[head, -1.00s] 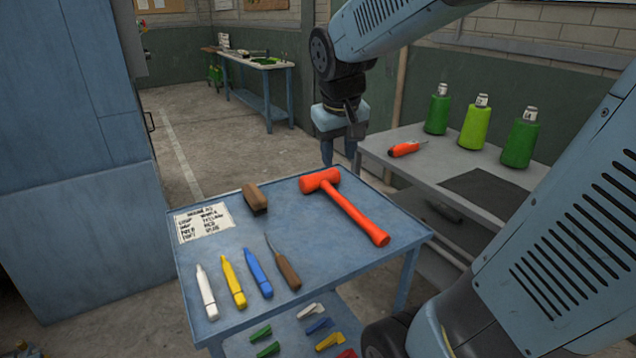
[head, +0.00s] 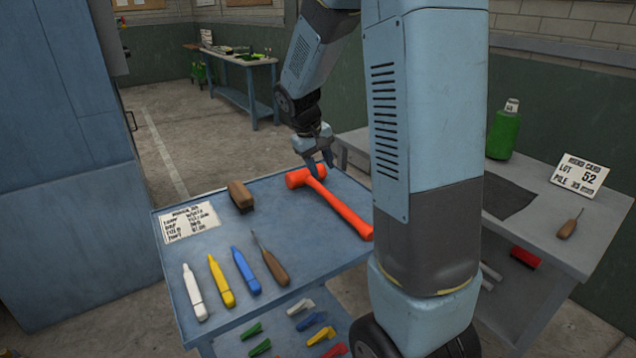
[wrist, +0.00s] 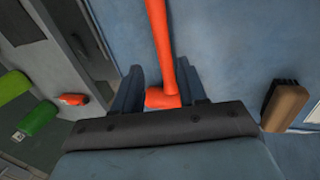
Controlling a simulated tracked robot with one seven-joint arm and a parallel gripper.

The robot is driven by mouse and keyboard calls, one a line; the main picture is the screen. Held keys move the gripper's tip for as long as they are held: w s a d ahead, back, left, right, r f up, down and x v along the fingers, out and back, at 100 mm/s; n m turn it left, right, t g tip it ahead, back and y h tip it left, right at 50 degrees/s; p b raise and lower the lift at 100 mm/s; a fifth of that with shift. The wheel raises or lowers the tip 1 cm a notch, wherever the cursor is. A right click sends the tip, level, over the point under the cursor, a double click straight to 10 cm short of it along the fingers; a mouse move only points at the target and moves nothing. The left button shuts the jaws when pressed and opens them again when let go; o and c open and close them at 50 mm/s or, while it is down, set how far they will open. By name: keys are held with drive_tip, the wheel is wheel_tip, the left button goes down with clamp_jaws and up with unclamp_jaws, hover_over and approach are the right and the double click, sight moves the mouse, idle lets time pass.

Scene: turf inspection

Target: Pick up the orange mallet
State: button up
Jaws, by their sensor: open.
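The orange mallet (head: 338,206) lies on the blue table (head: 290,258), its head toward the far edge and its handle running toward the front right. My gripper (head: 317,166) is over the mallet's head end, pointing down. In the wrist view the mallet (wrist: 161,50) shows between the two spread fingers of my gripper (wrist: 160,88), with the head close to the gripper body. The fingers are open, with gaps at both sides of the mallet. Part of the head is hidden by the gripper. My arm covers the right part of the table in the head view.
A brown brush (head: 241,196) lies left of the mallet, beside a printed card (head: 188,222). White, yellow and blue markers and a wooden-handled tool (head: 272,262) lie nearer.

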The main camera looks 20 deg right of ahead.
sight(330, 195)
drive_tip(key=x, duration=1.1)
drive_tip(key=shift+a+f, duration=0.1)
drive_tip(key=shift+f, duration=0.3)
clamp_jaws()
